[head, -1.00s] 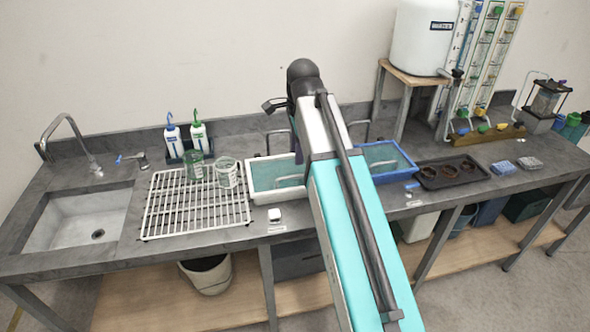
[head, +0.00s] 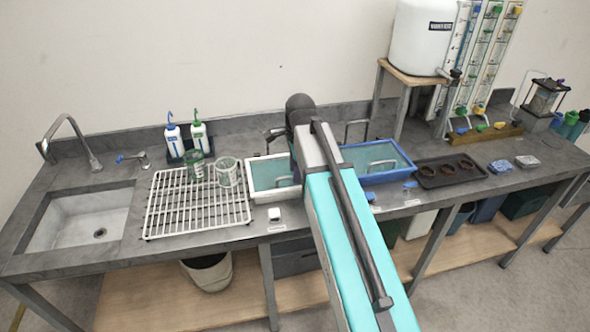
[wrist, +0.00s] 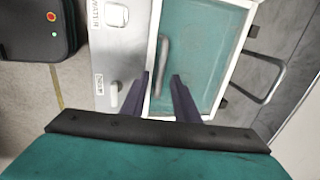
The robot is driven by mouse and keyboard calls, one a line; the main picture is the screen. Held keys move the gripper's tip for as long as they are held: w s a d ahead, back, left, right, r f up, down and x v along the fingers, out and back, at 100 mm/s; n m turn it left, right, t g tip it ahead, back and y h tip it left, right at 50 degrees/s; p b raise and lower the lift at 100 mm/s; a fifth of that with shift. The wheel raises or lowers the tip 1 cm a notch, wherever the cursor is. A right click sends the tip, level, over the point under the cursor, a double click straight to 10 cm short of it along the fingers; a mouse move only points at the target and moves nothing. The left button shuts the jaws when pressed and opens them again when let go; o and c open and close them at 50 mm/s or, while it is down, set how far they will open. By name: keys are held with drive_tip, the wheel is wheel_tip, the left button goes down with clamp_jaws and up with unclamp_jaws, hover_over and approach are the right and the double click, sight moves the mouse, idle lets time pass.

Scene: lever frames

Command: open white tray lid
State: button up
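The white tray (head: 262,199) stands on the bench left of my arm, with its teal lid (head: 268,172) lying on it. The lid's bar handle (head: 286,181) shows beside my arm; it also shows in the wrist view (wrist: 163,58). In the wrist view, my gripper (wrist: 160,82) is open over the lid (wrist: 205,60). Its two dark fingers are apart, one on each side of the near end of the handle. I cannot tell whether they touch it. In the head view my arm hides the fingers and the tray's right end.
A blue tray (head: 383,180) with a similar lid stands just right of my arm. A drying rack (head: 195,222) with two beakers is to the left. A small white block (head: 274,214) lies in front of the white tray. Wire stands (wrist: 268,85) rise behind the trays.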

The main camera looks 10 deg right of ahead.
drive_tip(key=shift+f, duration=0.15)
clamp_jaws()
idle(0.4)
